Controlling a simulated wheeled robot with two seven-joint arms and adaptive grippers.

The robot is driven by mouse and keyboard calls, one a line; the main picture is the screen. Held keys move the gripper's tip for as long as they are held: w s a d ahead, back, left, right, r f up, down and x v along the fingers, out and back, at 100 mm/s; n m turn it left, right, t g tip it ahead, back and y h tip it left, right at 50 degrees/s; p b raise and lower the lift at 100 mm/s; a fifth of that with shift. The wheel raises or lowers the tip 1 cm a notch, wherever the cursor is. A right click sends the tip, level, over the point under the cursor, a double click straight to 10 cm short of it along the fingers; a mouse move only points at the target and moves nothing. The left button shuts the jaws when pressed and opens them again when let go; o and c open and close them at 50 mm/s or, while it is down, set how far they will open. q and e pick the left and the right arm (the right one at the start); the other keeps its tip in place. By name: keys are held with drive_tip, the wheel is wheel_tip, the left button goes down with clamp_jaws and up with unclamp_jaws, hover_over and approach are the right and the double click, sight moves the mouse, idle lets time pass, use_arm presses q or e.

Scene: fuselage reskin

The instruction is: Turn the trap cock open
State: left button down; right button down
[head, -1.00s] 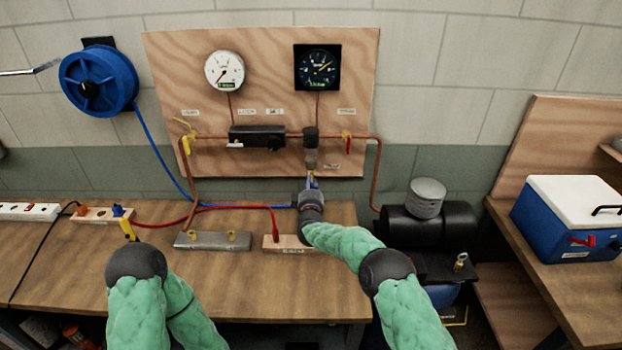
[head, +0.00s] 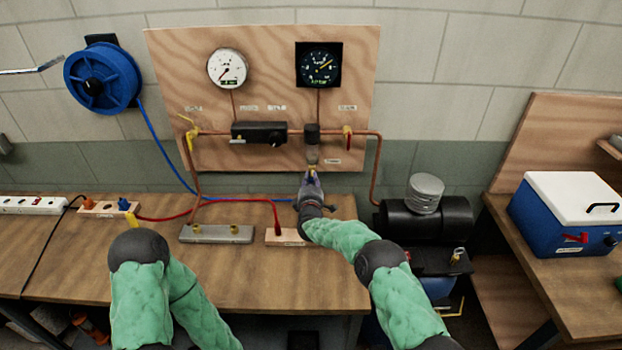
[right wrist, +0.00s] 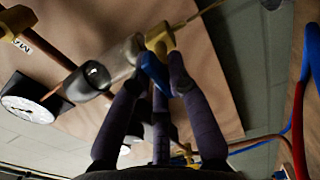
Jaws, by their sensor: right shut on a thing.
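The trap (head: 312,146) hangs under the copper pipe on the wooden wall panel, with a small brass cock at its lower end. My right gripper (head: 312,176) reaches up to the cock from below. In the right wrist view the clear trap bowl (right wrist: 122,55) ends in the brass cock body (right wrist: 160,38). The cock's blue handle (right wrist: 152,68) lies between my dark fingertips, which are shut on it. The fingers partly hide the handle, so its exact angle is hard to tell.
A white-faced gauge (head: 228,68) and a black gauge (head: 319,65) sit above the pipe. A yellow lever valve (head: 193,138) and a red-handled valve (head: 347,140) flank the trap. Red and blue hoses cross the bench near a metal manifold block (head: 216,234).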

idle(0.5)
drive_tip(key=c, duration=1.2)
unclamp_jaws()
drive_tip(key=shift+s, duration=0.1)
drive_tip(key=s, duration=1.1)
drive_tip(key=shift+s, duration=0.4)
